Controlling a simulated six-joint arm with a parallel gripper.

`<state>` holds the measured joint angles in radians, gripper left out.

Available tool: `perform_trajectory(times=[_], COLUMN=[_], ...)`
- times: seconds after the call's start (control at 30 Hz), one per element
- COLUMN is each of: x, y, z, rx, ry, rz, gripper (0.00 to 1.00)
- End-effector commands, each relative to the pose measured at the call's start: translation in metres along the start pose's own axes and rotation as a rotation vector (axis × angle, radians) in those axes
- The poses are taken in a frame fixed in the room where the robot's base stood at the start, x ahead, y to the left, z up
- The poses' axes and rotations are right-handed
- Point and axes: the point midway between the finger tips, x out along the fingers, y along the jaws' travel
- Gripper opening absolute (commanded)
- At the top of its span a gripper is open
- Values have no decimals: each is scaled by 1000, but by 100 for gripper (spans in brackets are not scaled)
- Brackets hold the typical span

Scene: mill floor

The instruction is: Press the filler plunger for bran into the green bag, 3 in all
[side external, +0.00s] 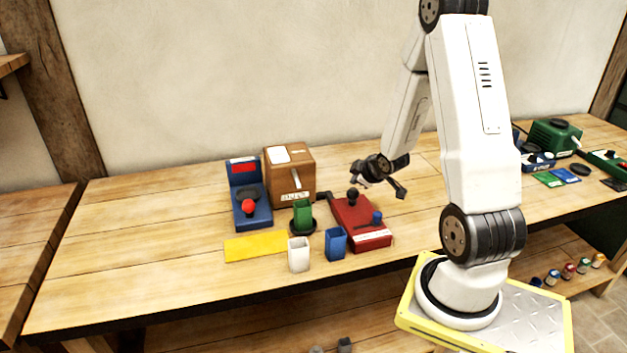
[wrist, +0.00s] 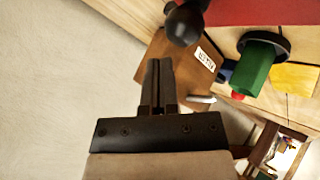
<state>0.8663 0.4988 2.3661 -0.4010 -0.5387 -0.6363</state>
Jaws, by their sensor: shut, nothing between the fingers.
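The green bag (side external: 302,214) stands upright on a dark round base in front of a brown box and beside the red unit; it also shows in the wrist view (wrist: 257,66). The red unit (side external: 372,238) carries a black ball knob (side external: 352,195) and a smaller blue knob (side external: 377,217). The black knob is close at the top of the wrist view (wrist: 184,24). My gripper (side external: 361,181) is above the bench near the black knob, apart from it. In the wrist view its fingers (wrist: 159,86) are together and hold nothing. Which knob is the bran plunger I cannot tell.
The brown box (side external: 290,175) with labels and a blue device (side external: 249,205) with a red knob stand behind and left. A white cup (side external: 299,256), a blue cup (side external: 335,244) and a yellow mat (side external: 255,246) lie in front.

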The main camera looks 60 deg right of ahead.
Motion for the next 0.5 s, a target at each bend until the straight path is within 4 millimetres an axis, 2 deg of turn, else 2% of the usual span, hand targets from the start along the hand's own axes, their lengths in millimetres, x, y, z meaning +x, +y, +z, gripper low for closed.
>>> perform_trajectory(times=[0.5], x=[6], y=[-4], z=[4], rx=[1], ry=[0], rz=[-1], gripper=[0])
